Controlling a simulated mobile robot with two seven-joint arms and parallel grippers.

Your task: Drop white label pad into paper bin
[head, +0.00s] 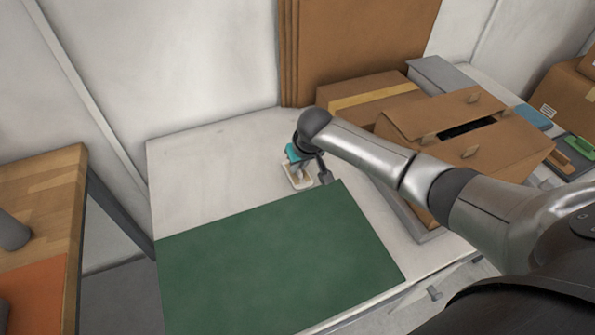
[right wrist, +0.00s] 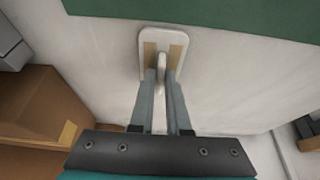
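The white label pad (head: 297,177) is a small white rounded plate with tan strips and a raised white ridge. It is at the far edge of the green mat, on or just above the pale table top. The right wrist view shows the pad (right wrist: 163,43) straight ahead of my fingers. My right gripper (head: 301,168) is over it, and its fingers (right wrist: 161,75) are close together on both sides of the ridge, seemingly gripping it. I cannot tell whether the pad is lifted. No paper bin is clearly identifiable. My left gripper is not in view.
A cardboard box (head: 510,140) with a dark slot in its top stands right, under my right arm. A taped carton (head: 362,96) is behind it. The green mat (head: 270,265) is bare. A wooden table (head: 45,205) stands left. The table top's left part is clear.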

